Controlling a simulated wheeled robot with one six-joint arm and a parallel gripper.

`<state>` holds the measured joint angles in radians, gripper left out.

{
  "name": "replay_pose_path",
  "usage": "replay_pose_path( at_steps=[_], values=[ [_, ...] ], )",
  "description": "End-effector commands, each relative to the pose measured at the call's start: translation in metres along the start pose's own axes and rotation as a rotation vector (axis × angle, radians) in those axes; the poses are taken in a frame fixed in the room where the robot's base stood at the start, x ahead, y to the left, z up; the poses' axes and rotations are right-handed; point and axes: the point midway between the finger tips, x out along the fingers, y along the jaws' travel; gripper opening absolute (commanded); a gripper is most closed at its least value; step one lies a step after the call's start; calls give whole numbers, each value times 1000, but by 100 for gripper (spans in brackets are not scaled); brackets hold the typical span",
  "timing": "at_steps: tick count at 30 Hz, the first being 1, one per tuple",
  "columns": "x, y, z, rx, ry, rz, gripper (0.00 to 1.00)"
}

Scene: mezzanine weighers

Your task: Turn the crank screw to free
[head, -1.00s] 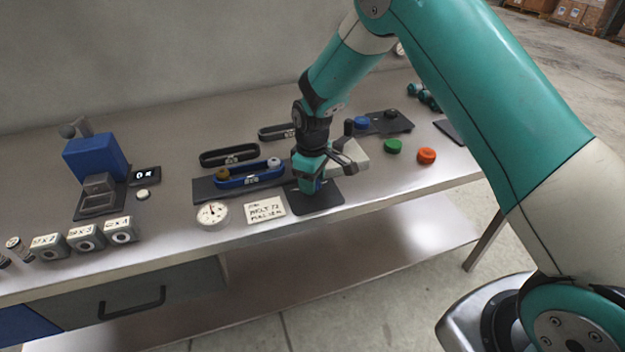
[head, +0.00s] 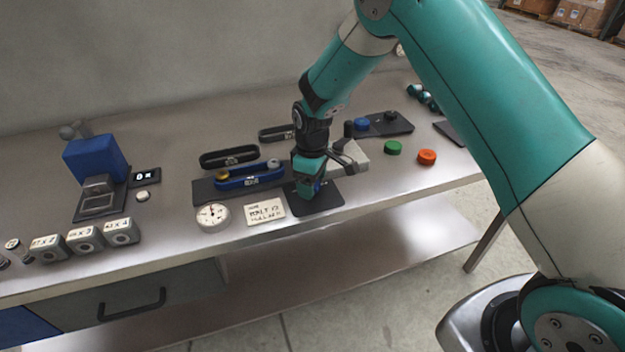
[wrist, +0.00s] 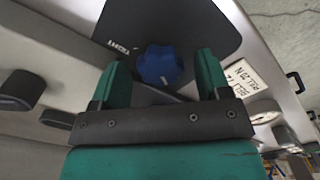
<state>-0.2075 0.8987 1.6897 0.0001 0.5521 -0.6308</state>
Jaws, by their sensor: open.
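A blue lobed knob (wrist: 160,65) shows in the wrist view, over a dark plate (wrist: 185,25) with a small white label. It lies between the two spread fingers of my gripper (wrist: 162,78), with gaps on both sides. In the head view my gripper (head: 312,190) points down over the same dark plate (head: 325,205), and a bit of blue shows at its fingers. A grey block (head: 357,155) with a dark arm and black upright post (head: 348,129) stands just right of it. I cannot tell which part is the crank screw; my gripper hides much there.
A blue oblong holder (head: 250,180), dial gauge (head: 213,215) and written card (head: 265,211) are close on the left. Green (head: 393,147) and orange (head: 427,157) knobs stand to the right. A blue weigher (head: 95,158) is far left. The bench's front edge is near.

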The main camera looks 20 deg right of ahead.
Motion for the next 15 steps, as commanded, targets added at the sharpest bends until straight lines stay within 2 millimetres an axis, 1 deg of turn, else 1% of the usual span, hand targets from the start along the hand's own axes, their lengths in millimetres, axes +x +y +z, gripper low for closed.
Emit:
replay_pose_path(
  at_steps=[2,5,8,11,15],
  values=[
    [0,0,0,0,0,0,70],
    [-6,0,0,0,2,1,70],
    [-20,1,-1,0,4,3,70],
    [-42,1,-1,0,5,4,70],
    [-79,1,-1,0,6,4,70]
  ],
)
